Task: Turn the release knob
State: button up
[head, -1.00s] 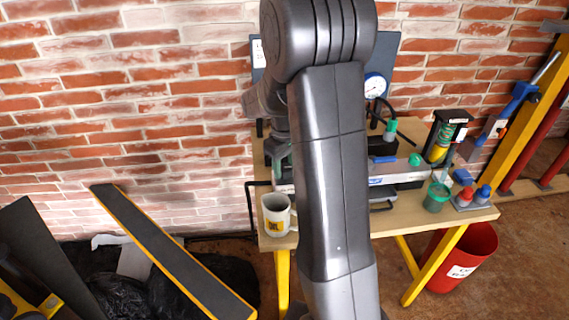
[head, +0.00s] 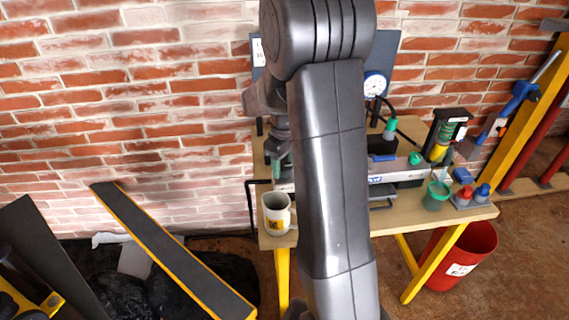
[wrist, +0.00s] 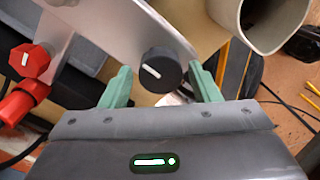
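A round black knob (wrist: 161,70) with a white line mark sits on a pale metal plate (wrist: 115,30) in the wrist view. My gripper (wrist: 160,84) is open, with one green finger on each side of this knob. Gaps show between the fingers and the knob, and nothing is held. A red knob (wrist: 29,61) with a white mark is to the left, outside the fingers. I cannot read any label saying which is the release knob. In the head view my gripper (head: 278,166) is over the left part of the bench, and my arm hides the knobs.
A mug (head: 276,214) stands at the bench's front left, close to my gripper; its rim shows in the wrist view (wrist: 286,43). A gauge (head: 374,85), green cup (head: 436,195) and small bottles are on the bench (head: 420,222). A red bucket (head: 463,258) is at right.

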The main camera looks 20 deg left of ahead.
aim_at(284, 166)
jog(key=shift+o, duration=0.2)
notch_tip(284, 166, up, 14)
jog(key=shift+p, duration=0.3)
jog(key=shift+f, duration=0.2)
notch_tip(284, 166, down, 14)
jog(key=shift+r+b, duration=0.1)
jog(key=shift+b, duration=0.25)
dwell(0.4)
jog(key=shift+r, duration=0.1)
